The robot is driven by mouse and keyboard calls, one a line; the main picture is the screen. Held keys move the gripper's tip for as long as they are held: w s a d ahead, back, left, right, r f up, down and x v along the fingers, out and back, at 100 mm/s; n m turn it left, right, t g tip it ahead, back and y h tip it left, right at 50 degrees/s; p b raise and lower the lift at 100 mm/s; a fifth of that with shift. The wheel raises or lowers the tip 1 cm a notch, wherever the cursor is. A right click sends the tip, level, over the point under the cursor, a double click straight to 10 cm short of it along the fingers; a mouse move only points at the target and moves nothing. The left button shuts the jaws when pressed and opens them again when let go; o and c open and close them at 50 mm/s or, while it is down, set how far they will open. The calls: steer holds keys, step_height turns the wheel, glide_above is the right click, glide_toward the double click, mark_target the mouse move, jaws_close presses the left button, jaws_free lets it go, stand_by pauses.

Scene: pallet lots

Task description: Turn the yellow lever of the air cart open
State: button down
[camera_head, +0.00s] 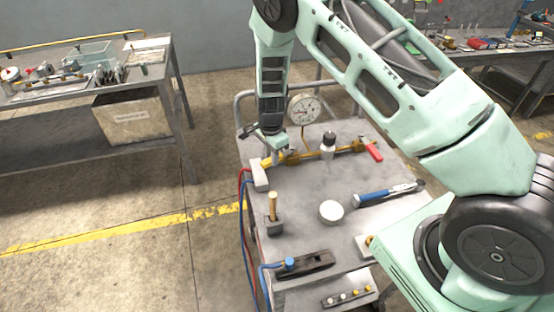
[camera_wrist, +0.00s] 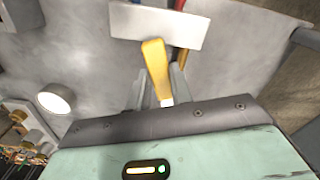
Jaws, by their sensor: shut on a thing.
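The air cart (camera_head: 300,215) stands in front of me with its grey top in view. The yellow lever (camera_wrist: 156,62) lies between my two fingers in the wrist view, its far end by a pale block (camera_wrist: 160,27). In the head view my gripper (camera_head: 271,148) points down at the cart's far left part, over the lever (camera_head: 266,162). My gripper (camera_wrist: 157,88) is shut on the lever. The fingers partly hide the near end of the lever.
On the cart are a pressure gauge (camera_head: 303,109), a red handle (camera_head: 372,150), a blue-handled tool (camera_head: 385,192), a white round disc (camera_head: 331,211) and a wooden-handled tool (camera_head: 273,208). Hoses (camera_head: 243,215) hang along its left side. A table (camera_head: 175,95) stands left, across open floor.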

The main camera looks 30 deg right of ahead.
steer(key=shift+w+a+m, duration=0.1)
steer(key=shift+w+m, duration=0.85)
steer(key=shift+m, duration=0.25)
steer(key=shift+w+m, duration=0.7)
steer(key=shift+m, duration=0.2)
steer(key=shift+w, duration=0.1)
steer(key=c, duration=1.2)
jaws_free()
steer(key=shift+c, duration=0.2)
step_height(320, 180, up, 18)
steer(key=b, duration=0.3)
steer(key=shift+f+b, duration=0.25)
steer(key=shift+b, duration=0.1)
